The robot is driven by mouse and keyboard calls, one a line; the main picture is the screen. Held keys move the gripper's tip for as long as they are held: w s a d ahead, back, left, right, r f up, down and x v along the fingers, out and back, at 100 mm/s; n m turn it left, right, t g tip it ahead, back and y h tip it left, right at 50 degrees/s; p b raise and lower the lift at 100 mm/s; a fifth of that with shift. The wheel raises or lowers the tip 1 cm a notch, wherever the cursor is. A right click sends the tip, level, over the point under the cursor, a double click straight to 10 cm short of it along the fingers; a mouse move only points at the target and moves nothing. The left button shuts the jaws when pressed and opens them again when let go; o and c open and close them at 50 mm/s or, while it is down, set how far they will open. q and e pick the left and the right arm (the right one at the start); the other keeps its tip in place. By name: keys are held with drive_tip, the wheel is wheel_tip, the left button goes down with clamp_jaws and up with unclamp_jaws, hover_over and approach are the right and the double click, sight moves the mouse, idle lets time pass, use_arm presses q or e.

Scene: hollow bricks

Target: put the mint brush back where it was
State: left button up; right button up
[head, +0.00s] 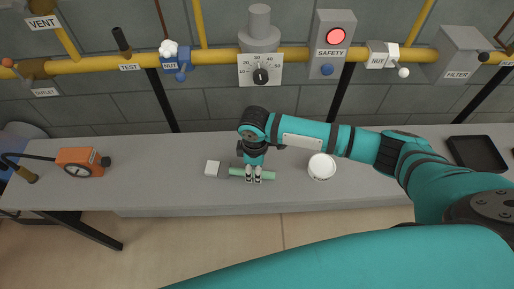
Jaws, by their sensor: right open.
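The mint brush (268,175) lies on the grey bench, its mint-green handle running left to right. My right gripper (254,180) is over the brush, pointing down, with its fingertips at the handle. My left gripper is not in view; a large teal arm link crosses the bottom of the view.
A small pale block (212,168) sits left of the brush. A round white container (321,167) stands to the right. Yellow piping (205,57) runs along the wall behind.

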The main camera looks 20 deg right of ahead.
wheel_tip(320, 180, up, 16)
drive_tip(key=b, duration=0.1)
drive_tip(key=shift+s+d+b, duration=0.25)
drive_tip(key=shift+d+b, duration=0.05)
drive_tip(key=shift+d, duration=0.05)
idle(1.2)
